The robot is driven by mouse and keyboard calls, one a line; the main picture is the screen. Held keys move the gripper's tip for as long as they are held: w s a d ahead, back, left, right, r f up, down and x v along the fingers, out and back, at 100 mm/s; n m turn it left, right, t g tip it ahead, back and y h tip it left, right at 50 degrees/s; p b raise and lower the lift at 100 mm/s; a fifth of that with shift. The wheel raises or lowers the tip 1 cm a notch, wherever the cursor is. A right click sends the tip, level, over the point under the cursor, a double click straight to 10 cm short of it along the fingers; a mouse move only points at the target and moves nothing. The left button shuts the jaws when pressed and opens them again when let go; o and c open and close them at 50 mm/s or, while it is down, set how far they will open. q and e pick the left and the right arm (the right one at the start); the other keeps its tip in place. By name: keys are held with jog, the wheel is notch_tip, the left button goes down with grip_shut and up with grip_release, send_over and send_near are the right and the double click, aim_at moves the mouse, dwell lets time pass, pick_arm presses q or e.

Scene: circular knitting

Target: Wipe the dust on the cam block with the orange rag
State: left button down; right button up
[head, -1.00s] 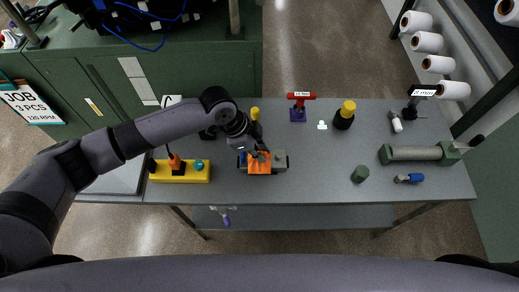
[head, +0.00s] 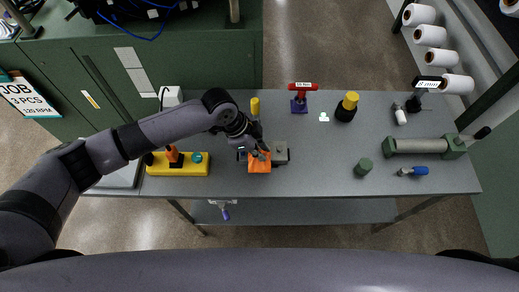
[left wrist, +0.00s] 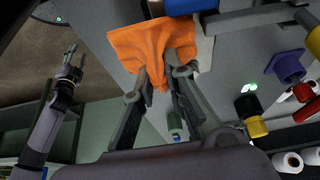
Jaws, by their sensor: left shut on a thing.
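The orange rag (head: 259,163) hangs bunched from my left gripper, over the near-left part of the grey cam block (head: 281,152) on the table. My left gripper (left wrist: 160,82) is shut on the rag (left wrist: 145,45), which drapes between and beyond its fingers in the left wrist view. The rag and gripper hide much of the block's top, and I cannot make out dust. A blue part (left wrist: 190,5) shows beside the rag. My right gripper (left wrist: 74,60) shows in the left wrist view, away from the table, fingers apart and empty.
A yellow base (head: 178,169) with orange and teal parts stands left of the block. A yellow cylinder (head: 255,107), red-topped tool (head: 302,98) and yellow-black bottle (head: 347,107) stand behind. A green cylinder (head: 363,167) and blue-handled tool (head: 413,171) lie right. Bare table lies between.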

pick_arm(q)
jog(key=shift+f, duration=0.55)
jog(key=c, duration=1.9)
grip_release()
jog(key=shift+r, duration=0.35)
jog(key=shift+c, duration=0.3)
grip_shut()
jog(key=shift+d, duration=0.1)
